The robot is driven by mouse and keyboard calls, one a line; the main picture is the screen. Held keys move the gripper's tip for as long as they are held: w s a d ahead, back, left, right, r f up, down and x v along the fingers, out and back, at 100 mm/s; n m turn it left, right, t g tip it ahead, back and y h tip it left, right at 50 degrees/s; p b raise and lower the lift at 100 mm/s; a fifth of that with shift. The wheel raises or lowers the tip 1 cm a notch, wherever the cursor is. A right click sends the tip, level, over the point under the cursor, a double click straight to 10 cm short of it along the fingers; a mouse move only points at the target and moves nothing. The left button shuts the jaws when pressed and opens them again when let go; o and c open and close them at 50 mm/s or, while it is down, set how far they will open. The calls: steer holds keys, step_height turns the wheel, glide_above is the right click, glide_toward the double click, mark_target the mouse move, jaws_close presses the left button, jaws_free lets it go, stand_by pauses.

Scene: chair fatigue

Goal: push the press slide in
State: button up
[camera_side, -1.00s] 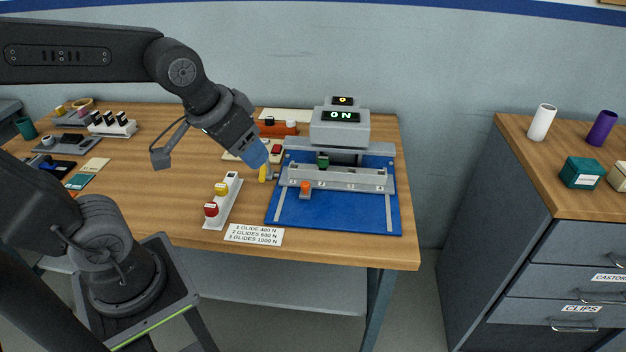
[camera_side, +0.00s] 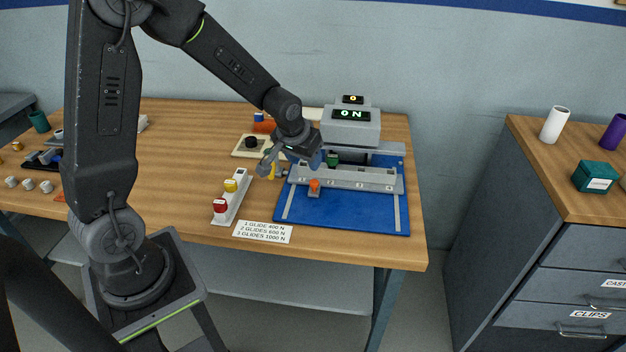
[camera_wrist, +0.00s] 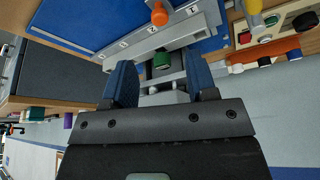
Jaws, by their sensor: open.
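The press (camera_side: 350,128) stands on a blue base at the table's right, its display reading 0 N. The grey press slide (camera_side: 362,178) is a long bar across the blue base, with an orange knob (camera_side: 314,184) at its front left. A green piece (camera_side: 333,159) sits behind the bar. My gripper (camera_side: 316,159) is over the left part of the press, behind the bar. In the wrist view, my open blue fingers (camera_wrist: 158,62) stand apart with the green piece (camera_wrist: 162,61) seen between them; contact cannot be told. The orange knob (camera_wrist: 158,15) lies beyond the fingertips.
A white strip with red and yellow buttons (camera_side: 231,196) and a glide label card (camera_side: 262,232) lie left of the press. A yellow-handled item (camera_side: 271,171) is close to my gripper. A drawer cabinet (camera_side: 560,230) stands to the right.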

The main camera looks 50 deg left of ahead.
mark_target(314, 182)
steer(key=x, duration=1)
steer(key=shift+f, duration=0.25)
jaws_close()
